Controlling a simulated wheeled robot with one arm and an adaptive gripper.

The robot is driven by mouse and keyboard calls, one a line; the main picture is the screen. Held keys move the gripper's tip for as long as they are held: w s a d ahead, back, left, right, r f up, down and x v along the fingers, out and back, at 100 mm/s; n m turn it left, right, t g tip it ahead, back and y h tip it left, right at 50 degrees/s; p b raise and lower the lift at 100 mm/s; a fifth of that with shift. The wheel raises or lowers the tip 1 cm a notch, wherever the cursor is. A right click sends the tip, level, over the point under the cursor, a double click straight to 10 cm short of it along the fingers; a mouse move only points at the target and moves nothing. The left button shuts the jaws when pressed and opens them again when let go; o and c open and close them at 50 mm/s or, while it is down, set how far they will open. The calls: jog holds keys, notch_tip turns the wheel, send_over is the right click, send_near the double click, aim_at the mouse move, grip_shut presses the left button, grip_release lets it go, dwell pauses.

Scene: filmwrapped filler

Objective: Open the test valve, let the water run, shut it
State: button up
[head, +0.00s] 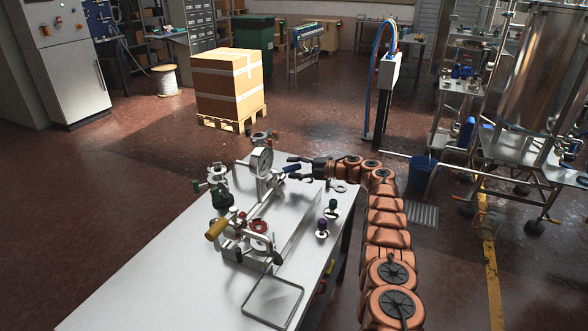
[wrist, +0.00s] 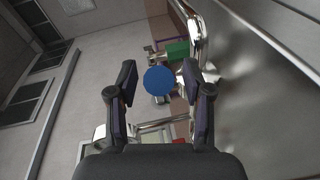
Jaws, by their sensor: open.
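A pipe rig stands on a white table (head: 150,286), with a round gauge (head: 262,161) at its far end. A blue handle (head: 290,169) sticks out to the right of the gauge; I take it for the test valve's handle. In the wrist view it shows end-on as a blue round (wrist: 160,81). My gripper (head: 299,168) is open at this handle, one finger on each side. In the wrist view (wrist: 162,95) gaps show between the blue round and both fingers. I cannot tell how deep it sits between them. No running water can be made out.
The rig also has a red handwheel (head: 259,226) and a tan handle (head: 217,229). A wire-rimmed tray (head: 273,301) lies nearer. A boxed pallet (head: 228,85) stands beyond. The left table is bare.

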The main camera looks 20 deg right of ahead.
jog(key=v, duration=1.2)
jog(key=shift+c, duration=0.3)
jog(key=shift+f+b, duration=0.1)
jog(key=shift+b, duration=0.3)
jog(key=c, duration=0.3)
jog(key=b, duration=0.4)
jog(key=shift+s+d+n+t+y, duration=0.2)
jog(key=shift+s+n+t+y, duration=0.1)
jog(key=shift+y, duration=0.1)
jog(key=c, duration=0.5)
jog(key=shift+s+b, duration=0.1)
jog(key=shift+b, duration=0.8)
grip_shut()
jog(key=s+f+n+b, duration=0.1)
jog(key=s+b, duration=0.1)
jog(key=b, duration=0.4)
jog(key=s+f+t+y+b, duration=0.1)
jog(key=f+b, duration=0.1)
jog(key=b, duration=0.5)
jog(key=s+f+n+b, duration=0.1)
jog(key=s+b, duration=0.1)
jog(key=b, duration=0.4)
jog(key=shift+s+f+n+y, duration=0.25)
jog(key=shift+s+n+y, duration=0.05)
